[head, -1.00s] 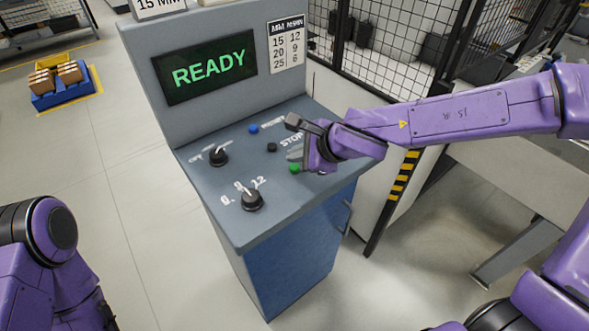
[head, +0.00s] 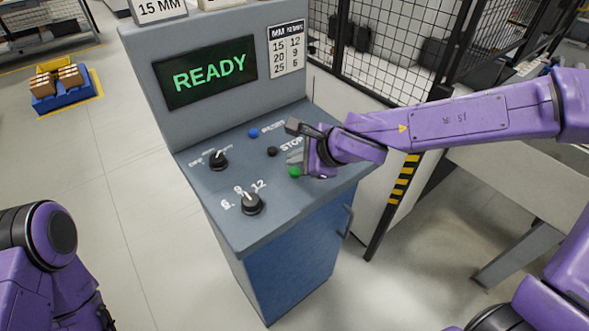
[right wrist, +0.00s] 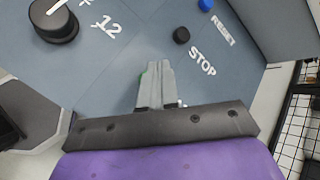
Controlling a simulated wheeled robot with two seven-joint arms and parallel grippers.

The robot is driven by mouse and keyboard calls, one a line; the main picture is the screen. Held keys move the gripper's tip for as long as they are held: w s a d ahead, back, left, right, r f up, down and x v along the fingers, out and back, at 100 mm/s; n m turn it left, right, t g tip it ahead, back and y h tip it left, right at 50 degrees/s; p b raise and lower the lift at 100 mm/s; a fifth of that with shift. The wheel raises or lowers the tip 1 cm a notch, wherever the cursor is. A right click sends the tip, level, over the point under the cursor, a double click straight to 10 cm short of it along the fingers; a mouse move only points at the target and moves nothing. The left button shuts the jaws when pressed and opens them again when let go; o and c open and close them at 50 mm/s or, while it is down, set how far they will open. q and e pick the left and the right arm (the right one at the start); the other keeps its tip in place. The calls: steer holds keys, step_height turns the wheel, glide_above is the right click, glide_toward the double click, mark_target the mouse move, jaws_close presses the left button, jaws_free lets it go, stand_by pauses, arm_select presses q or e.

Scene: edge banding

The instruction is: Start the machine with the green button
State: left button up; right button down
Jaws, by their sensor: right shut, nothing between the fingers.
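The green button (head: 295,172) sits on the sloped panel of the grey-blue control console (head: 225,225), near its right edge. My right gripper (head: 292,158) is shut and empty, with its fingers right by the green button. The screen (head: 207,71) reads READY in green. My left arm shows at the lower left, but its gripper does not.
On the panel are a blue RESET button (head: 253,133), a black STOP button (head: 272,152) and two black knobs, one upper left (head: 218,160) and one lower (head: 252,203). A black mesh fence (head: 385,50) stands behind. A blue crate (head: 60,97) lies on the floor at left.

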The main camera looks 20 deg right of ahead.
steer(key=shift+f, duration=0.15)
stand_by(0.7)
steer(key=shift+f, duration=0.3)
